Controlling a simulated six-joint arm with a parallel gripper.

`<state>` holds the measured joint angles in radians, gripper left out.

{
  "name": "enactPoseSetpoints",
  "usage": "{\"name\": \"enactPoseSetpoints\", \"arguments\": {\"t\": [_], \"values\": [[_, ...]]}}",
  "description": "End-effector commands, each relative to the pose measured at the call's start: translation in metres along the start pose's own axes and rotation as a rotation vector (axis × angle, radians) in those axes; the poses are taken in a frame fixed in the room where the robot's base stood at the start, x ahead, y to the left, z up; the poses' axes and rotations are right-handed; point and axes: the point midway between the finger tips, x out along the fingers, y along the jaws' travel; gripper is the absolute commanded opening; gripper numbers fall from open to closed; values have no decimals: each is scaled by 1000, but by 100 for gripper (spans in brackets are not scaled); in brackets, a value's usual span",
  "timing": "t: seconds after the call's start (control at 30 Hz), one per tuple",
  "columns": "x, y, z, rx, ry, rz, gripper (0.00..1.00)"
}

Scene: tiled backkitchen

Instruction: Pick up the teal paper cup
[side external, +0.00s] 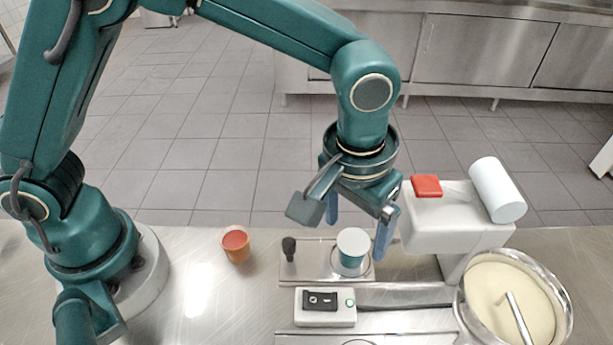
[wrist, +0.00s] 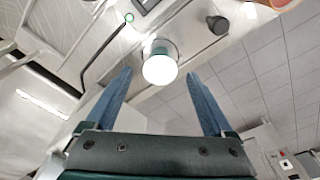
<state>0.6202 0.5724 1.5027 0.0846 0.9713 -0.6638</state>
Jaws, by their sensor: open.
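The teal paper cup (side external: 352,263) stands upright on the metal base of a machine, its pale round top facing up. In the wrist view the cup (wrist: 160,66) appears just beyond the fingertips, in line with the gap between them. My gripper (side external: 356,238) is open and empty, pointing down from above, with one blue finger to the right of the cup and the other up and to the left. Both fingers of my gripper (wrist: 158,77) show in the wrist view. I cannot tell whether the tips are below the cup's rim.
The machine's white head (side external: 450,232) with a red block (side external: 426,186) and white cylinder (side external: 498,190) is close on the right. A black knob (side external: 289,248) and switch box (side external: 325,307) are near the cup. An orange cup (side external: 237,248) stands left; a mixing bowl (side external: 564,312) is right.

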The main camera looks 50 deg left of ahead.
Motion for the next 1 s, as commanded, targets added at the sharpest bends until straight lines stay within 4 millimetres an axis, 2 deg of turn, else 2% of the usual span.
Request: {"name": "enactPoseSetpoints", "arguments": {"t": [0.3,0.67,0.77,0.8,0.9,1.0], "values": [[38,-1,0,-1,-2,0,87],[44,-1,0,-1,1,2,87],[44,-1,0,-1,1,2,53],[44,-1,0,-1,1,2,37],[44,-1,0,-1,1,2,0],[44,-1,0,-1,2,2,0]]}}
